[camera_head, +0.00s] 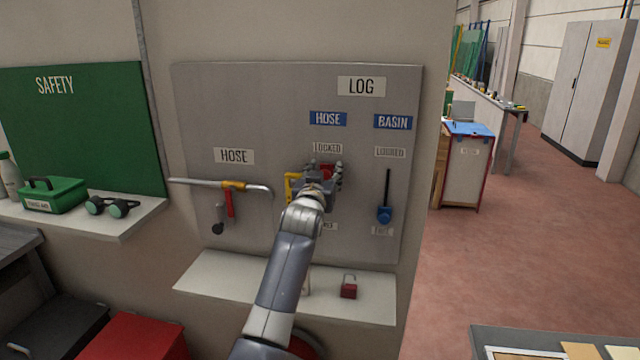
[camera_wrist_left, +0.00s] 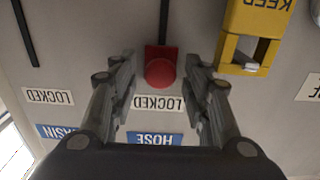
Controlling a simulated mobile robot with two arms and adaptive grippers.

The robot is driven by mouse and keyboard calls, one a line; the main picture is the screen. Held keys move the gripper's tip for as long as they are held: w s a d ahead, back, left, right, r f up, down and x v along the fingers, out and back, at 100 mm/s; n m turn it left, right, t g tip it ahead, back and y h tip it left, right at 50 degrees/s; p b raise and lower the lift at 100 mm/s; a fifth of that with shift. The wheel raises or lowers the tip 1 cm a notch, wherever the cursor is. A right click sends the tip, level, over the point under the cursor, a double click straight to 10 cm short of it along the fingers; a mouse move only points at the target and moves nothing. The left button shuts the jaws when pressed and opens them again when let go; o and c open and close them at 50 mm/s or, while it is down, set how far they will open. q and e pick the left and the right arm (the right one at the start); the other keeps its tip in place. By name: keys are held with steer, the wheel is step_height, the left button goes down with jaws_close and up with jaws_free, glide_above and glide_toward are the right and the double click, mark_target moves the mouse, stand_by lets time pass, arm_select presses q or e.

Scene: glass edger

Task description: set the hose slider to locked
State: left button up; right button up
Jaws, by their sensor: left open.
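The hose slider is a red knob (camera_wrist_left: 160,70) on a dark vertical slot in the grey panel (camera_head: 205,120). It sits at the end of its slot beside the LOCKED label (camera_wrist_left: 158,103), under the blue HOSE sign (camera_head: 328,119). The rest of the slot runs away from the label in the left wrist view, which is upside down. In the head view the knob shows as a bit of red (camera_head: 326,172) between my fingers. My left gripper (camera_head: 328,168) is open, with one finger on each side of the knob; contact cannot be told. My right gripper is not in view.
A yellow KEEP tag or bracket (camera_wrist_left: 238,50) is close beside the left gripper. The basin slider's blue knob (camera_head: 384,215) is at the bottom of its slot. A pipe with a red-handled valve (camera_head: 230,200) is left. A red padlock (camera_head: 348,290) lies on the shelf below.

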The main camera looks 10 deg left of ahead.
arm_select(q)
steer(key=s, duration=1.1)
steer(key=shift+s, duration=0.25)
